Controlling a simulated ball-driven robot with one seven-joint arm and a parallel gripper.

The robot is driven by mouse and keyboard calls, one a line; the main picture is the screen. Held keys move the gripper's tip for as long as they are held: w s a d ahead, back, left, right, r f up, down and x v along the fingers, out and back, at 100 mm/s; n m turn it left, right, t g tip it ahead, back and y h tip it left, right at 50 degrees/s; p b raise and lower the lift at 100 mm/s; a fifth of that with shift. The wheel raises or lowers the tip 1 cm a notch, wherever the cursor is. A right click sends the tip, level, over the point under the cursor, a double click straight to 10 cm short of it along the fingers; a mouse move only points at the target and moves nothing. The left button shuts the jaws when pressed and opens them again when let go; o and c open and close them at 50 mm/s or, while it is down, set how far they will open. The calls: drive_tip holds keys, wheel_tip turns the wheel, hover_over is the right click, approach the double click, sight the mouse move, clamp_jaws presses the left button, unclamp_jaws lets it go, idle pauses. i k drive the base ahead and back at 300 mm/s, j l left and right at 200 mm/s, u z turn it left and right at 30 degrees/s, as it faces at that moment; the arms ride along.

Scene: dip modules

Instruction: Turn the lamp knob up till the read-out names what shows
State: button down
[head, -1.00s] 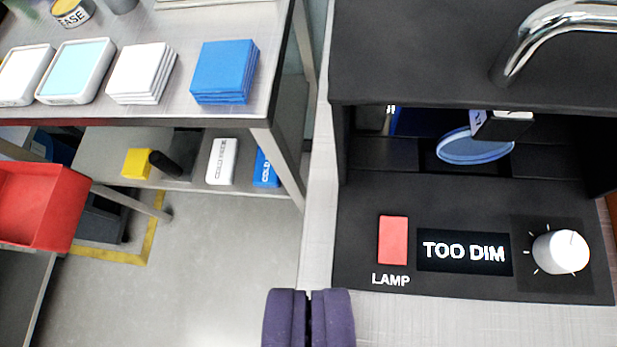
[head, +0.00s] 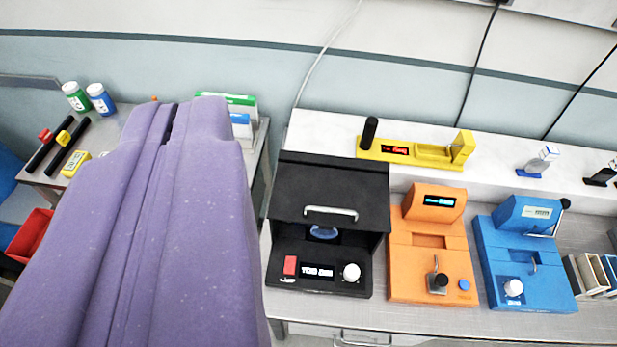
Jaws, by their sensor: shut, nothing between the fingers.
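The black lamp unit (head: 333,190) stands on the bench, right of my gripper in the picture. On its front panel are a red lamp switch (head: 290,265), a lit read-out (head: 317,272) and a white round knob (head: 351,272). The read-out's white letters are small and blurred; they look like TOO DIM. A blue round dish (head: 323,232) shows in the dark opening under the silver handle (head: 331,212). My purple gripper (head: 170,125) is shut and empty. It fills the left of the view, close to the camera, and is apart from the knob.
An orange module (head: 430,265) and a blue module (head: 525,275) stand right of the lamp unit. A yellow device (head: 415,152) sits on the white ledge behind. A side table at left holds bottles (head: 100,98) and black rods. A red bin (head: 30,235) is at far left.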

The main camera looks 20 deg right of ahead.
sight(351, 273)
drive_tip(key=k+j+z, duration=0.3)
drive_tip(key=k, duration=0.3)
drive_tip(key=k+l+z, duration=0.1)
drive_tip(key=k+z, duration=0.2)
drive_tip(key=k, duration=0.3)
